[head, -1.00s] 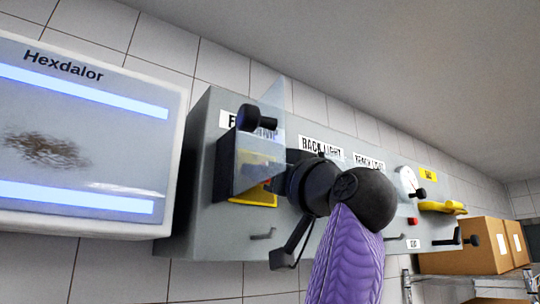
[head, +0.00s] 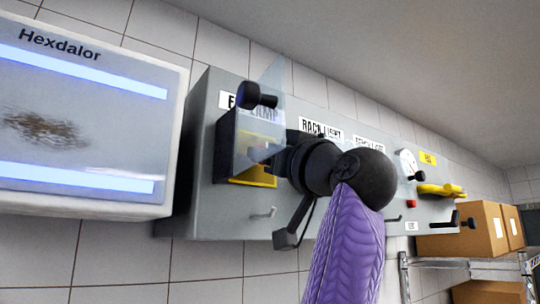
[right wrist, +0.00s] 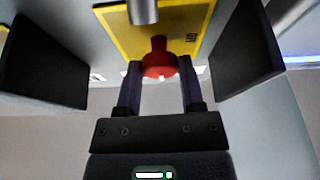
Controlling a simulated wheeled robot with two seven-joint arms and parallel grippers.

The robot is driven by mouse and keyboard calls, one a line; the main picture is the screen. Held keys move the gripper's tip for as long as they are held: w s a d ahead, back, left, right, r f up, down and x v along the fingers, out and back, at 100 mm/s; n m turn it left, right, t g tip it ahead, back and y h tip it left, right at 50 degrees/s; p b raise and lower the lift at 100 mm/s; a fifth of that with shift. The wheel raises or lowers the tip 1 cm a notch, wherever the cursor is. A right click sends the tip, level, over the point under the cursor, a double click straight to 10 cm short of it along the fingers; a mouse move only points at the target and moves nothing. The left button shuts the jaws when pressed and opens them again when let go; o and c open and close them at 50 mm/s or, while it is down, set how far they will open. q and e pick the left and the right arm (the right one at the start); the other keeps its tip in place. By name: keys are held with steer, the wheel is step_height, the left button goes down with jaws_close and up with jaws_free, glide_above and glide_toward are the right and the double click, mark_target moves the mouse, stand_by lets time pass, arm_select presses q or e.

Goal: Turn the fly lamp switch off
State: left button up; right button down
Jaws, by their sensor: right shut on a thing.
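The fly lamp switch sits on the grey panel (head: 225,225) under a partly hidden label (head: 229,98) ending in "LAMP". It has a yellow plate (head: 257,177), dark side walls and a clear cover (head: 273,80) that stands out from the panel, with a black knob (head: 257,95). My right gripper (right wrist: 160,75) reaches in from the right, its tips hidden behind the cover in the head view. In the right wrist view its fingers are shut on a red switch part (right wrist: 159,66) in front of the yellow plate (right wrist: 190,25). My left gripper is not in view.
Dark walls (right wrist: 40,60) flank my fingers closely on both sides in the right wrist view. A Hexdalor light box (head: 80,120) hangs left of the panel. Further right are a gauge (head: 408,163), a yellow handle (head: 440,190) and cardboard boxes (head: 470,228) on a shelf.

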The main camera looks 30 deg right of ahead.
steer(key=shift+d+r+n+g+y, duration=0.1)
steer(key=shift+n+g+y, duration=0.9)
steer(key=shift+n, duration=2.6)
steer(key=shift+d+r+n+g+y, duration=0.15)
steer(key=shift+n+g+y, duration=0.85)
steer(key=shift+n, duration=2.6)
steer(key=shift+d+r+n+g+y, duration=0.1)
steer(key=shift+n+g+y, duration=0.9)
steer(key=shift+n, duration=2.6)
steer(key=shift+w+g, duration=0.1)
steer(key=shift+g, duration=0.4)
steer(key=shift+c, duration=1.1)
jaws_free()
steer(key=shift+h, duration=0.3)
